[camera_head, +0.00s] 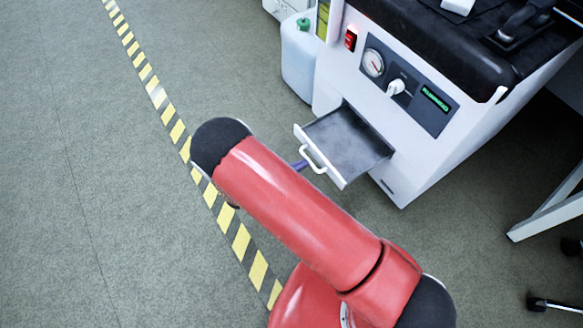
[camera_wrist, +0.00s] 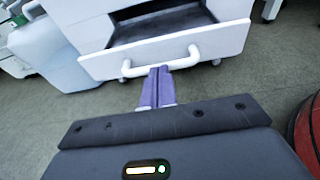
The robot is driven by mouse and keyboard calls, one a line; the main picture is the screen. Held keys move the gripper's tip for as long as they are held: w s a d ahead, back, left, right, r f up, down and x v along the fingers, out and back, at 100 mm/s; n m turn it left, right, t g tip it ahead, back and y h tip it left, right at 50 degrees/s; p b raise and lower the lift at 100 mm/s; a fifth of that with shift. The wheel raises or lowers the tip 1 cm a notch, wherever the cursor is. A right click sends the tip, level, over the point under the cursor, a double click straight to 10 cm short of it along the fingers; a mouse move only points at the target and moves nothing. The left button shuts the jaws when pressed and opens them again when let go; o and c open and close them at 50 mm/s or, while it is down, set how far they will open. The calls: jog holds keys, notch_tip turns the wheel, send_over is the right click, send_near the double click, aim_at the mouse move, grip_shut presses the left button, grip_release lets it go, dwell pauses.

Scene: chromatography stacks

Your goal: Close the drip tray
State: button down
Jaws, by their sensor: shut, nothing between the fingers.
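The drip tray (camera_head: 345,143) is a shallow dark-floored drawer pulled well out of the white machine's front. Its white front panel carries a white bar handle (camera_head: 313,160). In the wrist view the tray's front panel (camera_wrist: 220,42) fills the upper middle, with the handle (camera_wrist: 160,62) below its rim. My gripper (camera_wrist: 159,70) has purple fingers, shut together and empty, with the tips at the handle's bar. I cannot tell whether they touch it. In the head view my red arm hides most of the gripper, and only a bit of purple shows beside the handle.
The white machine (camera_head: 440,150) has a gauge (camera_head: 373,63), a knob and a green display above the tray opening. A pale jug (camera_head: 299,58) stands left of it. A table leg (camera_head: 545,215) is at the right. Open floor with yellow-black tape (camera_head: 241,241) lies left.

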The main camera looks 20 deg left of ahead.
aim_at(349, 141)
dwell(0.3)
jog(key=r+b+x, duration=0.1)
jog(key=x, duration=0.5)
jog(key=r+b+x, duration=0.1)
jog(key=x, duration=0.6)
jog(key=r+b+x, duration=0.1)
jog(key=r+x, duration=0.1)
jog(key=x, duration=0.4)
jog(key=shift+w+d+f, duration=0.1)
jog(key=shift+w+d, duration=0.25)
jog(key=shift+d, duration=0.15)
jog(key=shift+w+d, duration=0.3)
jog(key=shift+w, duration=0.15)
jog(key=shift+w+r, duration=0.1)
jog(key=shift+r, duration=0.1)
